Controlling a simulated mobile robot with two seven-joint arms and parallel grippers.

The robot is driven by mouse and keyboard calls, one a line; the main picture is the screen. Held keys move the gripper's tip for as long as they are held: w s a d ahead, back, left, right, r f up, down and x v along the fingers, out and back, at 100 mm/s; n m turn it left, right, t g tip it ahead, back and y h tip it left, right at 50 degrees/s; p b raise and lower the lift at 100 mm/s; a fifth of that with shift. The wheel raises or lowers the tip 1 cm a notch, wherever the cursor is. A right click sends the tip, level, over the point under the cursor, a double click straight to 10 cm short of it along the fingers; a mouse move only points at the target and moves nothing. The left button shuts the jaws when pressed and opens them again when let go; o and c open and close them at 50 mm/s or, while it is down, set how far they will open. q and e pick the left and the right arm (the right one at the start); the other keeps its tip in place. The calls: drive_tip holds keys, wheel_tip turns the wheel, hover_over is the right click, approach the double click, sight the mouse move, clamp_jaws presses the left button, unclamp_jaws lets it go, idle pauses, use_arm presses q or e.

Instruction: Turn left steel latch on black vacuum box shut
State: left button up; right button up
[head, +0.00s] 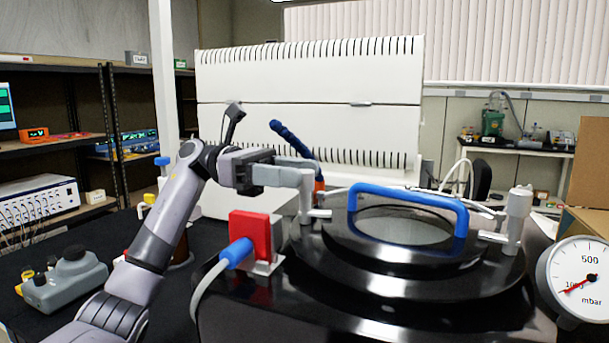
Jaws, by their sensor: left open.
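The black vacuum box (400,324) fills the lower middle, with a round black lid, a glass window (400,228) and a blue handle (353,203) on top. The left steel latch (306,208) stands upright at the lid's left side, with a short arm at its foot pointing right over the lid. My left gripper (308,172) is open at the latch's upper end. Its fingers point right and overlap the latch top in the picture; I cannot tell whether they touch it. The right latch (516,216) stands at the lid's right side. My right gripper is out of view.
A red block (249,236) with a blue plug and pale hose (205,285) sits left of the lid. A pressure gauge (580,277) stands at the right edge. A grey device (66,280) lies at the left. A large white slotted housing (310,75) stands behind.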

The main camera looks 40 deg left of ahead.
use_arm(q)
drive_tip(key=a, duration=0.3)
drive_tip(key=s+a, duration=0.1)
drive_tip(key=a, duration=0.1)
drive_tip(key=shift+d, duration=0.1)
idle(0.4)
